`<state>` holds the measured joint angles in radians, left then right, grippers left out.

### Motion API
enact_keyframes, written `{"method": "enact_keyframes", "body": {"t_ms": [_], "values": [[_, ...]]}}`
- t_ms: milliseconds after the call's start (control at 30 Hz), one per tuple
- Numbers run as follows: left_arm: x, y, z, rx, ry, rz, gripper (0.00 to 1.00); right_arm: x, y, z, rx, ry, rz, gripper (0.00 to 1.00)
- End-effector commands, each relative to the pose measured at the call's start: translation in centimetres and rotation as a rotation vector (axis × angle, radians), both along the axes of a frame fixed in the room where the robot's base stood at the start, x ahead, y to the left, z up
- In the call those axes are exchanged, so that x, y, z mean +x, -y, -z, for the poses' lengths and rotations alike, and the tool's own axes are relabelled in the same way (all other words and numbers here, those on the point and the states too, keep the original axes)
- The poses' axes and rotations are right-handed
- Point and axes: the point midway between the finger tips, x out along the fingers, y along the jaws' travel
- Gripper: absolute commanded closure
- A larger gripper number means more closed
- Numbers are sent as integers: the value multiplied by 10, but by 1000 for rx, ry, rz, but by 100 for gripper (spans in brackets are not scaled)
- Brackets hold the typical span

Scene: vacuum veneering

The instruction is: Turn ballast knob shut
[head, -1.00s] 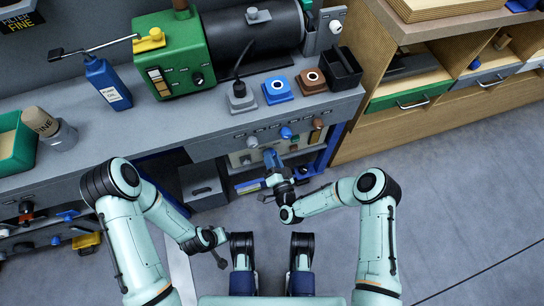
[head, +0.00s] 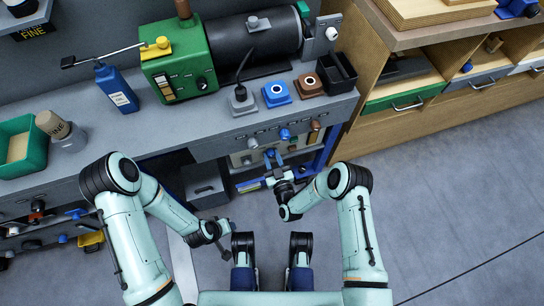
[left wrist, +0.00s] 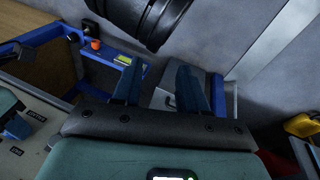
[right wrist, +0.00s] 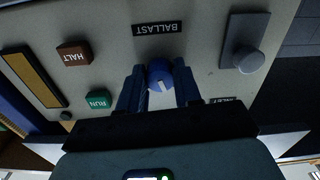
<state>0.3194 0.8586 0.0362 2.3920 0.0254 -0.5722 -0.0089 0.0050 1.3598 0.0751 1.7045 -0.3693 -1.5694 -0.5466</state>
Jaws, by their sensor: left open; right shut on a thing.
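In the right wrist view the round blue ballast knob (right wrist: 159,72) sits on a pale panel under an upside-down BALLAST label (right wrist: 157,28). A white mark on the knob points toward the bottom of that picture. My right gripper (right wrist: 160,90) is shut on the knob, one blue finger on each side. In the head view my right gripper (head: 275,161) reaches the panel below the bench edge. My left gripper (left wrist: 160,85) is open and empty, its fingers apart; in the head view it hangs low, away from the panel.
Beside the knob are a brown HALT button (right wrist: 74,53), a green RUN button (right wrist: 97,101) and a grey round knob (right wrist: 249,60). Above, the grey bench (head: 200,123) carries a green pump (head: 185,72). Wooden drawers (head: 405,103) stand at right. The floor to the right is clear.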

Motion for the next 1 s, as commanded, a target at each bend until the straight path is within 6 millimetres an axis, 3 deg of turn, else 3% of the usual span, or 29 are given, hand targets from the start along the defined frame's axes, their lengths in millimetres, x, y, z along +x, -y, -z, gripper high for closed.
{"method": "enact_keyframes", "body": {"t_ms": [500, 1000], "values": [[-17, 8, -11, -21, -43, 18, 57, -1, 1, 0, -376, 119, -2, 97], [-20, 10, -13, -26, -52, 22, 57, -1, 2, 1, -482, 151, 0, 97]]}}
